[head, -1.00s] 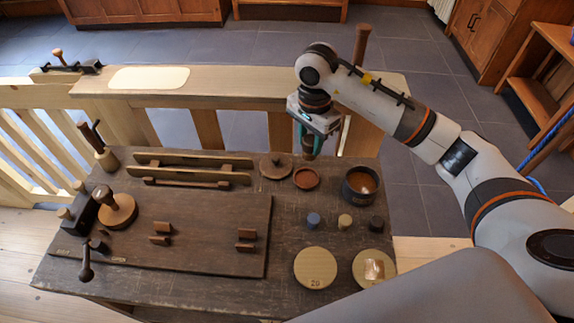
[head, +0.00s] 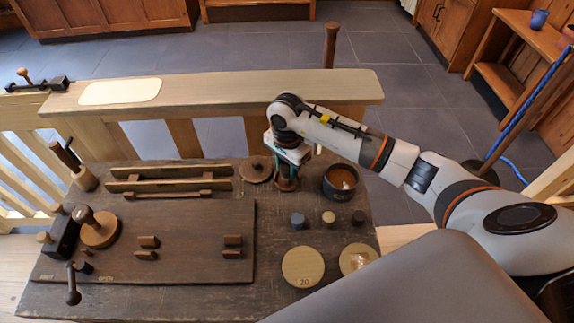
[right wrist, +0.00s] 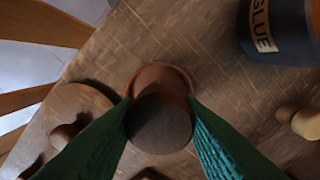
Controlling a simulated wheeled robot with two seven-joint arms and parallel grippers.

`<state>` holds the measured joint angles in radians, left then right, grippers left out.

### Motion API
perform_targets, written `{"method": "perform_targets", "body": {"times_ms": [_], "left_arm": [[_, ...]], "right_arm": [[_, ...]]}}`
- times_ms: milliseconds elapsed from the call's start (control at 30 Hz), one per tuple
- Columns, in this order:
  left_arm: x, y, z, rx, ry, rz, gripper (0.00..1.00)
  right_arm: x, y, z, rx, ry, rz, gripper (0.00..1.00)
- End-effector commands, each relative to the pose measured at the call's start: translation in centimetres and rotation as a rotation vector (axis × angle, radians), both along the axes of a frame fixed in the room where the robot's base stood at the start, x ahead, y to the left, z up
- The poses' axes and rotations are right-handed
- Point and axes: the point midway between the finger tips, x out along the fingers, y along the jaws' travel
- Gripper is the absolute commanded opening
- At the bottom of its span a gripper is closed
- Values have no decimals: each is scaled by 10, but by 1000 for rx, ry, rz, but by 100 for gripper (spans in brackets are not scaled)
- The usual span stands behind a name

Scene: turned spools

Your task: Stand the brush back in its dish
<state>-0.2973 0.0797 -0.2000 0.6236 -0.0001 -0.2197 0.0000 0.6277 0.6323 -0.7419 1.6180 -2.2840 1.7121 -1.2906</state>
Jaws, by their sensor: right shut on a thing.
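My right gripper (head: 287,168) is shut on the brush (right wrist: 160,124), with its green fingers on either side. In the right wrist view the brush shows nearly end-on, its round dark brown top toward the camera. The small reddish-brown dish (right wrist: 158,72) lies directly beyond it, and its far rim shows past the brush. In the head view the gripper is right above the dish (head: 295,187), and the brush looks upright. The lower end of the brush is hidden, so I cannot tell whether it touches the dish floor. My left gripper is not in view.
A dark glue pot (head: 341,182) stands right of the dish, and a round wooden lid (head: 256,169) lies left of it. Several small pegs, such as a blue-grey one (head: 297,220), stand nearer. Two pale discs (head: 303,266) lie at the front right.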

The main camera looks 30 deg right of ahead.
Motion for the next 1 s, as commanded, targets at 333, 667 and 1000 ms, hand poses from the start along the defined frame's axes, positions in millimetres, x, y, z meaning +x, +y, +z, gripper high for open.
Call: {"method": "perform_targets", "body": {"times_ms": [333, 667, 1000], "left_arm": [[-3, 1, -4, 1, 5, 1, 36], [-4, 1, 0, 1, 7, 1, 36], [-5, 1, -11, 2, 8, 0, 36]], "right_arm": [[0, 0, -3, 0, 0, 0, 56], [0, 0, 1, 1, 0, 0, 56], [2, -1, 60, -1, -8, 0, 56]]}}
